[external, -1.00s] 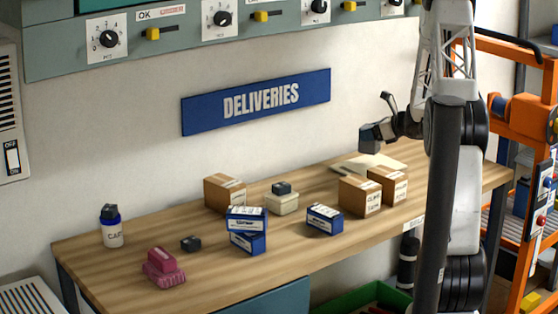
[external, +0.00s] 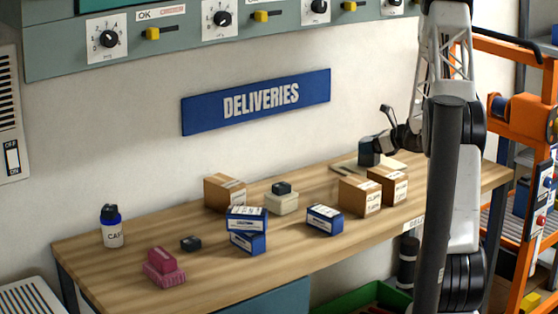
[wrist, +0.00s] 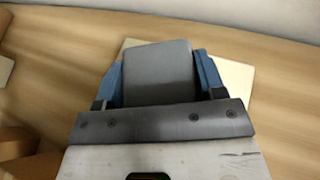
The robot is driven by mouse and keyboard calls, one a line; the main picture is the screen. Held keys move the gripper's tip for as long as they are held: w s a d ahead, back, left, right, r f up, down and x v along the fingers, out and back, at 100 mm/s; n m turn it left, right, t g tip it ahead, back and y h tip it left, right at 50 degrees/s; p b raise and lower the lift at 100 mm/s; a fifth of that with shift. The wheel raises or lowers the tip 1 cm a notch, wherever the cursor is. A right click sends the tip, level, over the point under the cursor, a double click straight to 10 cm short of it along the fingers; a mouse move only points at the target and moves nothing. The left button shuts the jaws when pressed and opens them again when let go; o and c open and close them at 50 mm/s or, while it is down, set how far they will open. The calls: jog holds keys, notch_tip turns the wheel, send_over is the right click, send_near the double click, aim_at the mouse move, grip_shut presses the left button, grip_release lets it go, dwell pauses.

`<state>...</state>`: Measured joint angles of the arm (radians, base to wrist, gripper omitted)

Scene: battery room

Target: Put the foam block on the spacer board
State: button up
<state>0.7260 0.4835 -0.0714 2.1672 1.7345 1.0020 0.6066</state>
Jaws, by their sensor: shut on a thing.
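My gripper (external: 372,150) is shut on a dark grey block, the foam block (wrist: 157,72), at the far right of the workbench. In the wrist view the block sits between the two blue fingers of my gripper (wrist: 160,82). The pale, flat spacer board (external: 396,164) lies on the bench beneath the gripper. It also shows in the wrist view (wrist: 237,80), behind and to the right of the block. The block hides part of the board. I cannot tell whether the block touches it.
Two cardboard boxes (external: 358,197) stand just in front of the board. Left of them are blue boxes (external: 324,220), another cardboard box (external: 224,192), a small dark block on a cream one (external: 282,203), pink blocks (external: 163,277) and a bottle (external: 112,232).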

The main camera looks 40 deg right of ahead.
jog(key=shift+f, duration=0.1)
jog(key=o, duration=0.9)
jog(key=shift+v, duration=6.05)
jog(key=shift+w, duration=0.1)
